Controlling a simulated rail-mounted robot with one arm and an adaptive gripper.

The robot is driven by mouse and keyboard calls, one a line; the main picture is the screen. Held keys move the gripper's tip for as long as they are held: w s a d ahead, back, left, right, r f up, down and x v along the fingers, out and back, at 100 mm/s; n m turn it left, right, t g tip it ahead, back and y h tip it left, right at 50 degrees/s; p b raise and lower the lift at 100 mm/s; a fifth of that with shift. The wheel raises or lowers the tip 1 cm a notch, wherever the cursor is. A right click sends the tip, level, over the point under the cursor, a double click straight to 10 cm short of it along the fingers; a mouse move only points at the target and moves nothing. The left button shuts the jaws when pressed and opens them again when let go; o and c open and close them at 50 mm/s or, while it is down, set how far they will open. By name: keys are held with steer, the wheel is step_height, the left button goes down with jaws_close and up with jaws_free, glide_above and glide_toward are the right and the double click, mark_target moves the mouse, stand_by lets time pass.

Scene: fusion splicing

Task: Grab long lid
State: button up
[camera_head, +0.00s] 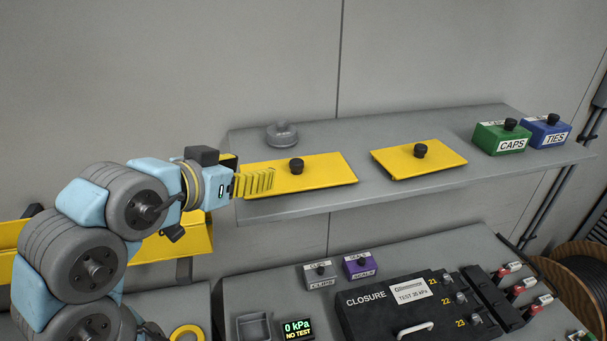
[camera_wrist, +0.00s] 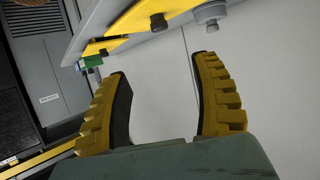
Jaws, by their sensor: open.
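Two flat yellow lids with black knobs lie on the grey wall shelf in the head view. The longer lid (camera_head: 325,170) is on the left and the shorter lid (camera_head: 420,160) is to its right. My gripper (camera_head: 268,182) is at the left end of the long lid, by the shelf's left end; I cannot tell whether it touches the lid. In the wrist view my gripper (camera_wrist: 162,90) is open, with two ribbed yellow fingers and nothing between them. The long lid (camera_wrist: 180,14) shows at the top of that view, beyond the fingertips.
A round grey lid (camera_head: 282,134) sits behind the long lid. A green CAPS box (camera_head: 500,140) and a blue TIES box (camera_head: 547,134) stand at the shelf's right end. Below are a black closure case (camera_head: 385,318), a small grey box and a purple box (camera_head: 360,266) on a bench.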

steer(key=p, duration=0.2)
glide_toward(296, 162)
steer(key=x, duration=0.4)
steer(key=shift+d+r, duration=0.15)
steer(key=shift+r, duration=0.1)
steer(key=shift+f+p+x, duration=0.1)
steer(key=shift+p+x, duration=0.55)
steer(key=shift+x, duration=0.95)
steer(key=shift+f+p+x, duration=0.15)
steer(key=shift+p+x, duration=0.45)
steer(key=shift+x, duration=1)
jaws_close()
